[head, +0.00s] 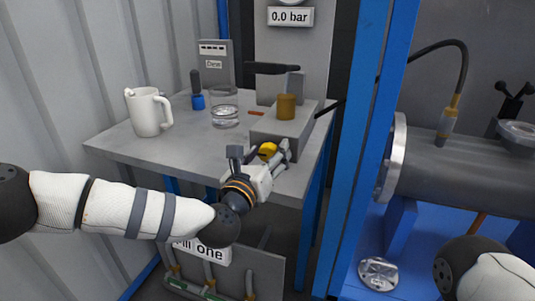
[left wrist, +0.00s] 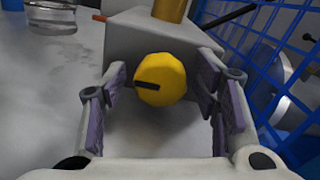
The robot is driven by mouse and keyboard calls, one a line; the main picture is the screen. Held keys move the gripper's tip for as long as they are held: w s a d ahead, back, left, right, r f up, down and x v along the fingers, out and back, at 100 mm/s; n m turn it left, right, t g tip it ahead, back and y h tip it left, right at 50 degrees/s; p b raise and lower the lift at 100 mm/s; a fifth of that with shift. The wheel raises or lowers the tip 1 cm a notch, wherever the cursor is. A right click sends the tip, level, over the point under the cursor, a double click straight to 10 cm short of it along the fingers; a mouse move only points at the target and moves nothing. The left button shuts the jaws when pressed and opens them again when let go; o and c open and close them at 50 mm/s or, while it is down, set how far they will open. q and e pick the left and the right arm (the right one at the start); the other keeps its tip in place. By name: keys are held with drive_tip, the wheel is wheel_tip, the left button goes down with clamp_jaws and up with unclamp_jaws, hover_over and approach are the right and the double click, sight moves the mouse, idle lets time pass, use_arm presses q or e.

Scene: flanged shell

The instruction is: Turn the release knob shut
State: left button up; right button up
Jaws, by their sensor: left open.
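The release knob (head: 267,151) is a yellow, many-sided knob on the near face of a grey block (head: 284,128) on the table. In the left wrist view the knob (left wrist: 160,80) shows a dark slot or pointer mark lying nearly level, from its middle to the left. My left gripper (head: 264,160) is open at the knob. In the left wrist view its purple-padded fingers (left wrist: 161,92) stand on either side of the knob, with a gap visible on both sides. My right gripper is out of view; only part of my right arm shows at the lower right.
A brass-coloured cylinder (head: 286,106) stands on the block. A white jug (head: 148,111), a glass of water (head: 225,107) and a blue-based tool (head: 197,91) stand on the grey table (head: 120,146). A blue post (head: 367,150) and a flanged grey shell (head: 470,175) are to the right. A gauge sign reads 0.0 bar.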

use_arm(q)
drive_tip(key=shift+c, duration=0.5)
drive_tip(key=c, duration=1.1)
drive_tip(key=shift+o, duration=0.2)
drive_tip(key=shift+m, duration=0.4)
drive_tip(key=shift+f+m+b, duration=0.1)
drive_tip(key=shift+m+b, duration=0.2)
drive_tip(key=shift+m, duration=2.9)
